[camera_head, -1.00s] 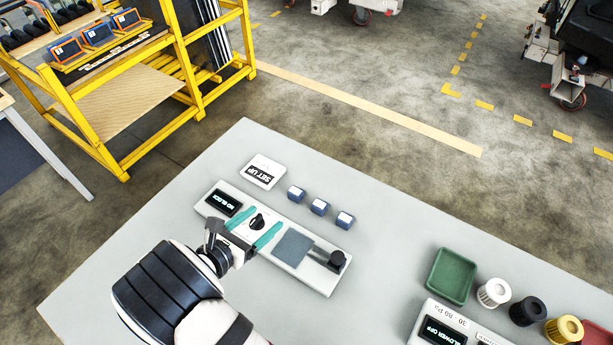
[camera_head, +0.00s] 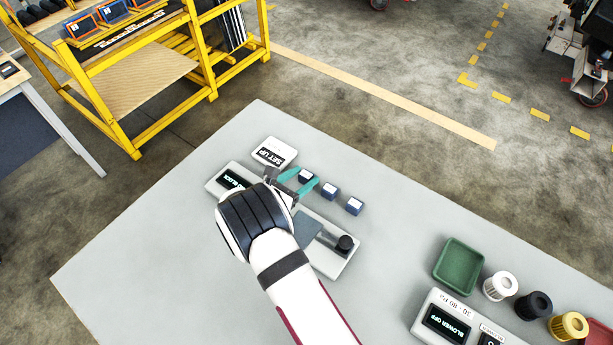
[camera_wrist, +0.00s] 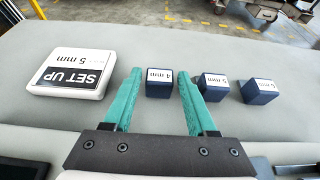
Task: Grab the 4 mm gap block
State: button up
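The 4 mm gap block (camera_wrist: 159,84) is a small dark blue block with a white label, standing on the grey table. In the wrist view it lies between the two teal fingers of my gripper (camera_wrist: 153,92), with a gap to each finger. My gripper (camera_head: 296,182) is open at the left end of the block row in the head view, where the 4 mm block (camera_head: 306,176) is partly hidden by a finger. Two similar blocks stand to the right, a 5 mm block (camera_wrist: 212,87) and one whose label is hard to read (camera_wrist: 259,91). The right finger is close to the 5 mm block.
A white sign reading SET UP 5 mm (camera_wrist: 75,72) lies left of the blocks. The gauge station (camera_head: 330,262) sits under my arm. A green tray (camera_head: 459,266) and several cylinders stand to the right. The table behind the blocks is clear.

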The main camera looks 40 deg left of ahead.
grip_shut()
jog(key=shift+r, duration=0.1)
